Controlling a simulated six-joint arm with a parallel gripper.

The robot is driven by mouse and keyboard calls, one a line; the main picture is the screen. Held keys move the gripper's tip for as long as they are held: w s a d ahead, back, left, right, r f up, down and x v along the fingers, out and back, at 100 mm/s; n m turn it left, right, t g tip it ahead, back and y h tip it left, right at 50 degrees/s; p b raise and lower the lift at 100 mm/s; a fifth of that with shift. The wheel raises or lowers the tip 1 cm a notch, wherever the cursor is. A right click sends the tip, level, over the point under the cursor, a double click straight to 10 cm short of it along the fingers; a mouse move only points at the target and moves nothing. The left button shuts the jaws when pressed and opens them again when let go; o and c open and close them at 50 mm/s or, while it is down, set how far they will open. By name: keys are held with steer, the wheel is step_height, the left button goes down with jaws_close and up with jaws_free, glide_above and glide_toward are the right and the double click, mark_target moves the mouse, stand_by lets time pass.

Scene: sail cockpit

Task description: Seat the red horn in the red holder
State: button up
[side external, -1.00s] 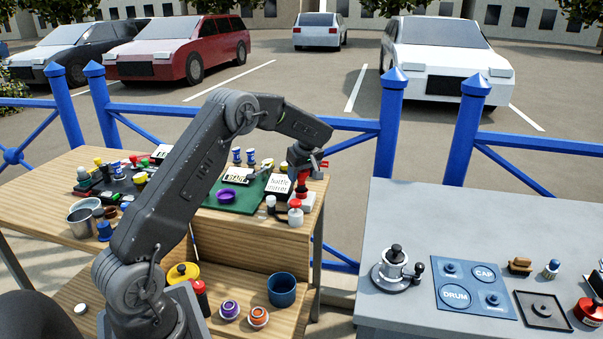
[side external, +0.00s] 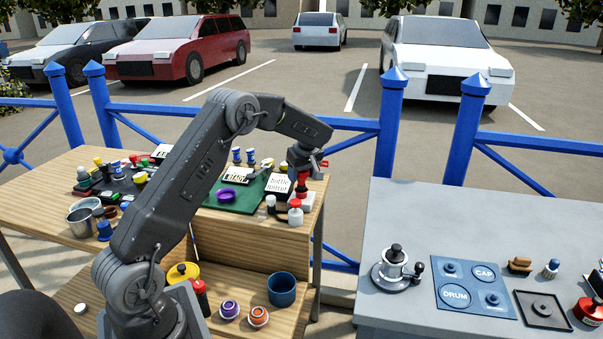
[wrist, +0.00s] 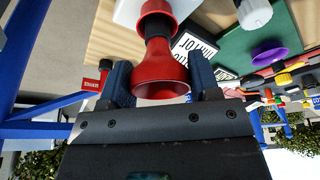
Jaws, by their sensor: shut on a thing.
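My gripper (wrist: 162,84) is shut on the red horn (wrist: 160,74). The horn's wide bell sits between the two fingers, and its narrower neck points away from the gripper. In the wrist view, the neck lines up with the red holder (wrist: 158,10), a round red piece on a white block (wrist: 126,12). I cannot tell whether the neck is inside the holder or just above it. In the side view, my gripper (side external: 303,172) points down over the right end of the wooden table, with the red horn (side external: 302,188) below it, above the white block.
A white bottle with a red top (side external: 295,213) stands close in front. A lettered card (side external: 279,184) and a green mat (side external: 243,205) with a purple ring (side external: 230,195) lie to the left. Blue railing (side external: 345,145) runs behind. A grey table (side external: 400,230) stands apart at right.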

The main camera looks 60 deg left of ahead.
steer(key=shift+f, duration=0.5)
steer(key=o, duration=0.7)
steer(key=shift+r, duration=0.1)
steer(key=v, duration=1)
steer(key=shift+r, duration=0.35)
steer(key=shift+d+r, duration=0.1)
steer(key=shift+d, duration=0.05)
